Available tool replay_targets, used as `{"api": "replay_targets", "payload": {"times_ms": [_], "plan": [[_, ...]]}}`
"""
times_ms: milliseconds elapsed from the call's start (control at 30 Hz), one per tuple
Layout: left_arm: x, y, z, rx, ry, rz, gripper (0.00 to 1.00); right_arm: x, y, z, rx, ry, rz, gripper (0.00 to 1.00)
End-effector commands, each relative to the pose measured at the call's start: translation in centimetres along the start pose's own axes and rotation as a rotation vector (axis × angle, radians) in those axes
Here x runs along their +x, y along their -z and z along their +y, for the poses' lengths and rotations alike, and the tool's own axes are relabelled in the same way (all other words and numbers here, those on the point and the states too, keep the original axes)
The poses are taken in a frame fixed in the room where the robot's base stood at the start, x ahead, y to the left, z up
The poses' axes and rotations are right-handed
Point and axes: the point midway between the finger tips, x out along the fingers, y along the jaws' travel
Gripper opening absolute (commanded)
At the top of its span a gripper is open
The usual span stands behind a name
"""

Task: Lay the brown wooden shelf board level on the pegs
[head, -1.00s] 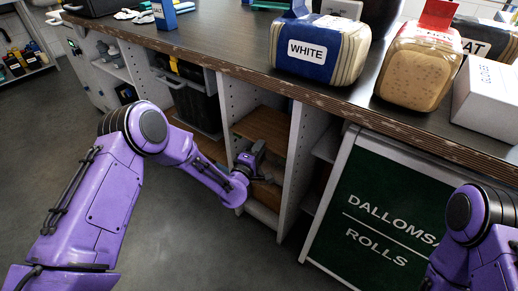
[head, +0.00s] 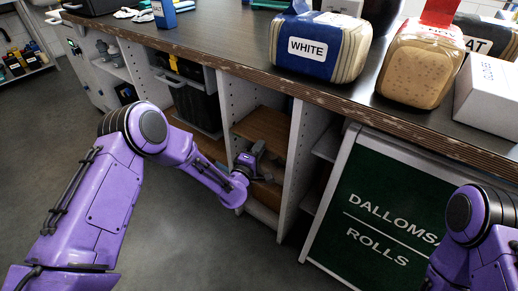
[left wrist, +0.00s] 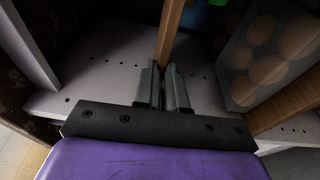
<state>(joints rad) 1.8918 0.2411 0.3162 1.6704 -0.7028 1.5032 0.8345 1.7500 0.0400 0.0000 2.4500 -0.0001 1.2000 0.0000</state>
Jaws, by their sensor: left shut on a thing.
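The brown wooden shelf board (head: 264,129) is inside the open bay under the counter, between two pale side panels with rows of holes. My left gripper (head: 256,163) reaches into the front of this bay. In the left wrist view, its two grey fingers (left wrist: 164,88) are shut on a brown board edge (left wrist: 172,28), seen as a narrow strip. The pegs cannot be made out, nor whether the board rests on them. My right gripper is out of view; only part of that arm shows at the right.
A perforated side panel (head: 297,160) stands close right of my left gripper. Another brown board (left wrist: 288,106) and a see-through container of round items (left wrist: 268,55) show beside it. The counter (head: 215,48) overhangs the bay; a green sign panel (head: 380,215) stands to the right.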

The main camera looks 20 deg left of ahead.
Motion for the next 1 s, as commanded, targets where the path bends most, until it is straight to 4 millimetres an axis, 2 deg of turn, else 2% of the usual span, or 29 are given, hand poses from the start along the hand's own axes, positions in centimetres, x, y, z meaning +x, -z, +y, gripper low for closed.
{"api": "replay_targets", "payload": {"times_ms": [833, 867, 900, 933, 1000], "plan": [[0.0, 0.0, -1.4, 0.0, -0.002, 0.0, 0.0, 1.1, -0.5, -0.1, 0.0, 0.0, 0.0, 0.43], [0.0, 0.0, -1.4, 0.0, -0.002, 0.0, 0.2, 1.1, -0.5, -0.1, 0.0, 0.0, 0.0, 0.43], [0.0, 0.0, -1.4, 0.0, -0.002, 0.0, 0.33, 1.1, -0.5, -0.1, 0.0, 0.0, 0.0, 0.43], [0.0, 0.0, -1.4, 0.0, -0.002, 0.0, 0.4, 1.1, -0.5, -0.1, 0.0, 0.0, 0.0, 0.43], [0.0, 0.0, -1.4, 0.0, -0.001, 0.0, 0.4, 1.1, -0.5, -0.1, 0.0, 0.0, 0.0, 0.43]]}}
